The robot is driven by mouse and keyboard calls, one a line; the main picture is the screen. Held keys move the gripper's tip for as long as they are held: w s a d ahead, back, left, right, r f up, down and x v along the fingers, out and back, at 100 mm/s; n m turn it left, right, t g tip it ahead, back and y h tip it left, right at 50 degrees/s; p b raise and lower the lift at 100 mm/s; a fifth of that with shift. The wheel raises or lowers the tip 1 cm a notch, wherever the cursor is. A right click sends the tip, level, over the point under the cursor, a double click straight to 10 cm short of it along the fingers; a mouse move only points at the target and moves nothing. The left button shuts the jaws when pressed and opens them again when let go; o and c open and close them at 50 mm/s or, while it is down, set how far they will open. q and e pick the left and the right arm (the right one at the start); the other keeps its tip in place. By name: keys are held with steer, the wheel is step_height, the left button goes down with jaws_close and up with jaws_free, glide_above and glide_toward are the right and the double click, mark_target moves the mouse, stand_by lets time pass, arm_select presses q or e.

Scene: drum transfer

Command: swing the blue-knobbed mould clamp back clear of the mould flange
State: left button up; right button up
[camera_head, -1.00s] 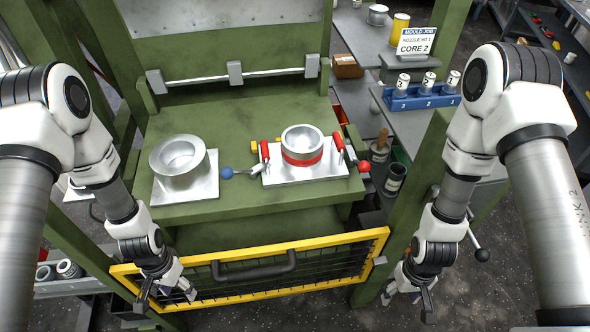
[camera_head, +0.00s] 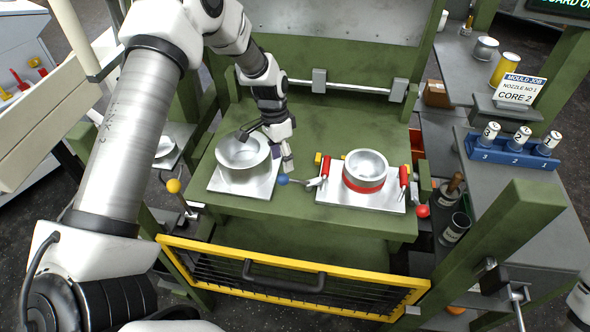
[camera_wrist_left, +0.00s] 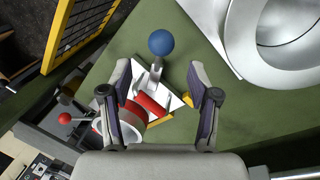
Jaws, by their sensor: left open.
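The mould (camera_head: 366,166), a silver ring with a red band, sits on a white plate (camera_head: 345,199) on the green press table. The blue-knobbed clamp (camera_head: 283,180) is at its left, its knob sticking out left over the table and a red piece (camera_head: 325,166) beside the mould. In the left wrist view the blue knob (camera_wrist_left: 161,43) shows beyond and between the fingertips. My left gripper (camera_head: 267,150) is open and empty, above and behind the knob, near the silver bowl's right side; it seems apart from the knob. Whether the clamp overlaps the flange is unclear. My right gripper is out of view.
A wide silver bowl-shaped part (camera_head: 243,158) stands on a plate at left, close to my left gripper. A red-knobbed clamp (camera_head: 422,211) is right of the mould. The yellow-framed guard (camera_head: 290,263) lies along the front. A blue rack (camera_head: 512,153) holds numbered pieces at right.

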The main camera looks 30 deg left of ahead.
mark_target(282, 175)
arm_select(q)
steer(key=f, duration=0.2)
steer(key=f+p, duration=0.1)
steer(key=s+f, duration=0.1)
steer(key=f, duration=0.1)
steer(key=shift+d+f, duration=0.3)
steer(key=shift+w+d+f, duration=0.1)
steer(key=shift+w+f, duration=0.05)
steer(key=shift+f, duration=0.15)
steer(key=c, duration=0.4)
jaws_close()
